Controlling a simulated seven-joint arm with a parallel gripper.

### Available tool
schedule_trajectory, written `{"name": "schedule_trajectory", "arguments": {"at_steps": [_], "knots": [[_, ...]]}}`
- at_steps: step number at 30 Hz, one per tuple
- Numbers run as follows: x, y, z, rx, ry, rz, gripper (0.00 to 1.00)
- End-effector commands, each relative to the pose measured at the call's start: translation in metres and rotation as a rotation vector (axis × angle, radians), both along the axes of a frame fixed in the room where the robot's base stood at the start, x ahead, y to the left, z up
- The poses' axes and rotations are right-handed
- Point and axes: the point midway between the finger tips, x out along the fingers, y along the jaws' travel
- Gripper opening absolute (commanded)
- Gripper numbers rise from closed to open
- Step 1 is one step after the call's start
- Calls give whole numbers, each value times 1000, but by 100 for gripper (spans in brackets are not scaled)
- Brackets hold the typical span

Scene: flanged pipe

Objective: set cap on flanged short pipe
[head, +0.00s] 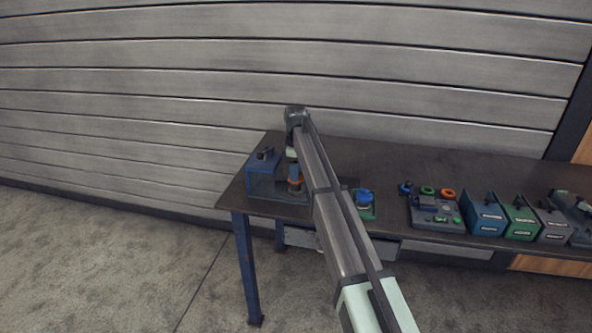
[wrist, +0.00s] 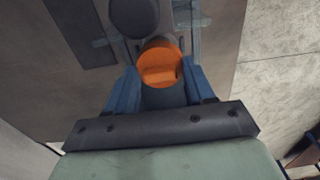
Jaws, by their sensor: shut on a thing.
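My gripper (wrist: 160,80) has its two blue fingers on either side of an orange cap (wrist: 160,66) and is shut on it. In the head view the orange cap (head: 295,182) shows as a small band below the end of my arm, over the left part of the table. A dark round piece (wrist: 133,16) lies just beyond the cap in the wrist view; it may be the flanged short pipe, but I cannot tell. Whether the cap touches anything below it is hidden.
A blue box-like fixture (head: 262,178) stands left of my gripper. A blue part on a green base (head: 365,206) is to the right. Further right are a tray with coloured rings (head: 436,212) and several bins (head: 484,214). The dark table's (head: 390,160) back strip is clear.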

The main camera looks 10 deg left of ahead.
Motion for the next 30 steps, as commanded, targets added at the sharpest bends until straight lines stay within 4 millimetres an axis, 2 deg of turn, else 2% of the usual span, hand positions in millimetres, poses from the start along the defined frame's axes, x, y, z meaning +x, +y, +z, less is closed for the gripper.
{"name": "schedule_trajectory", "arguments": {"at_steps": [27, 28, 30], "knots": [[0, 0, -9, 0, 0, 0, 25], [0, 0, -9, 0, 0, 0, 54], [0, 0, -9, 0, 0, 0, 61]]}}
